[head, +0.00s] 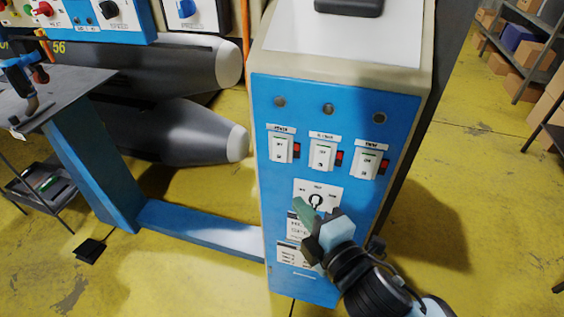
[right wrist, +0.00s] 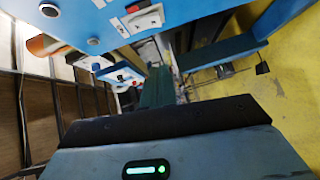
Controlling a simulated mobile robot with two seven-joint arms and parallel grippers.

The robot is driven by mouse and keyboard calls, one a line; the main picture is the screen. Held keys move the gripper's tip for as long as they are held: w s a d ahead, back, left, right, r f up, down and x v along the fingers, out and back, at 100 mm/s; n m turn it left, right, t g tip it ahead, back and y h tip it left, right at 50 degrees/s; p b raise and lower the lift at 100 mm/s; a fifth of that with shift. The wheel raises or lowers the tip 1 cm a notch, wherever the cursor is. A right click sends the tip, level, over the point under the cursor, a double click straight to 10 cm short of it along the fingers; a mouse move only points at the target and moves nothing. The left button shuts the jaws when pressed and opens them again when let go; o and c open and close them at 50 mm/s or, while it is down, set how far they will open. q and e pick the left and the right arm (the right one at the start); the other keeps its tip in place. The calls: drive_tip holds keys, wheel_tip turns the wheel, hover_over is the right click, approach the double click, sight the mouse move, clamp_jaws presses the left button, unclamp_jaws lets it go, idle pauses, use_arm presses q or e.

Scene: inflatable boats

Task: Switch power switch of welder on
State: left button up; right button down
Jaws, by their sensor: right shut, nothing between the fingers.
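The welder (head: 345,92) is a tall cabinet with a blue front panel and a pale top. Three white rocker switches sit in a row on it. My right gripper (head: 302,210) is shut and empty, in front of the panel below the power switch, apart from the switch. In the right wrist view, my gripper (right wrist: 160,125) fills the lower middle, with a switch (right wrist: 144,19) on the blue panel above it. My left gripper is not in view.
A middle switch (head: 322,155) and right switch (head: 368,162) stand beside the power switch. A rotary knob (head: 316,201) is just behind my fingertips. A grey table (head: 75,92) with blue legs stands left, grey boat tubes (head: 180,135) behind it. Yellow floor is open at right.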

drive_tip(key=shift+s, duration=0.1)
approach(274, 158)
drive_tip(key=a, duration=0.4)
drive_tip(key=w, duration=0.2)
drive_tip(key=w+d, duration=0.1)
drive_tip(key=w, duration=0.2)
drive_tip(key=shift+d+f, duration=0.15)
drive_tip(key=shift+d, duration=0.05)
drive_tip(key=shift+w+f, duration=0.1)
